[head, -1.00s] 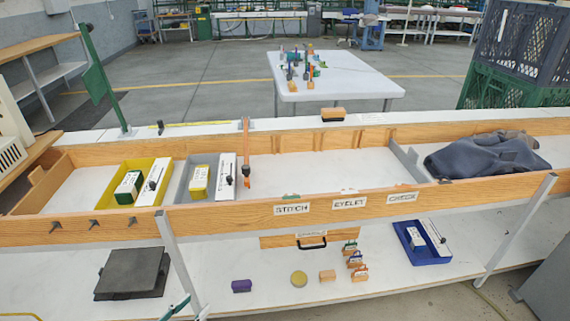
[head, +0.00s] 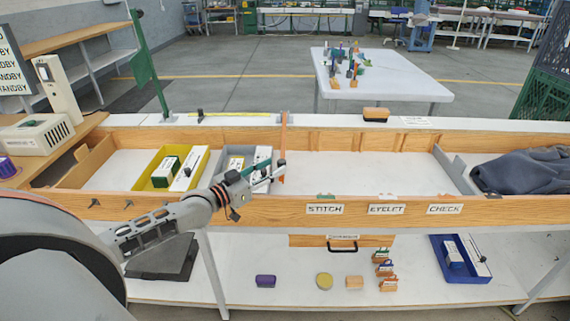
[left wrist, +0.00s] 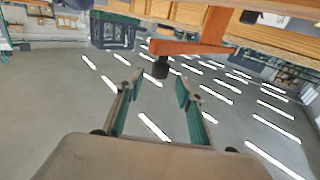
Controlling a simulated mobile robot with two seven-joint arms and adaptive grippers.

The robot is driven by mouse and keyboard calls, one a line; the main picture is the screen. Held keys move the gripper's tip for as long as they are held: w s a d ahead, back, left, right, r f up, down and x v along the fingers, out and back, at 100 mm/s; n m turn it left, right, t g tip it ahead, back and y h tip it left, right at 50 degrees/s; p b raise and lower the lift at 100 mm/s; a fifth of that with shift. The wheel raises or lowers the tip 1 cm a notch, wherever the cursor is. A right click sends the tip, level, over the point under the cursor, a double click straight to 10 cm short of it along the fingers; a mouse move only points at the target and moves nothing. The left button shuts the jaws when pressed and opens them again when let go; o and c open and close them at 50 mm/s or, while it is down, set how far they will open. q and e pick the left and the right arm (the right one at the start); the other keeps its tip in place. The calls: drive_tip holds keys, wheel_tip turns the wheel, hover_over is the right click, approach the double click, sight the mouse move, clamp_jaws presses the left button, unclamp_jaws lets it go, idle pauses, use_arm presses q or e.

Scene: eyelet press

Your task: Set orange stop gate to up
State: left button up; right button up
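The orange stop gate (head: 283,140) is a narrow orange bar at the wooden trough, right of the grey tray. I cannot tell from the head view whether it is raised or lies across the trough. My left gripper (head: 272,174) reaches over the trough's front wall, its fingertips close to the gate's near end. In the left wrist view the orange bar (left wrist: 190,46) shows beyond the fingertips, with a dark knob (left wrist: 160,70) on it. The left gripper (left wrist: 160,83) is open, with the knob centred ahead between its fingers. Contact is not visible. My right gripper is not in view.
A yellow tray (head: 147,183) and a grey tray (head: 222,160) with boxes stand in the trough, left of the gate. The trough floor (head: 350,172) right of it is clear. A dark blue cloth (head: 525,172) lies at the right end.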

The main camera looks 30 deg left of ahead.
sight(278, 164)
use_arm(q)
drive_tip(key=shift+b+x, duration=0.35)
drive_tip(key=shift+x, duration=2)
drive_tip(key=shift+d, duration=0.1)
clamp_jaws()
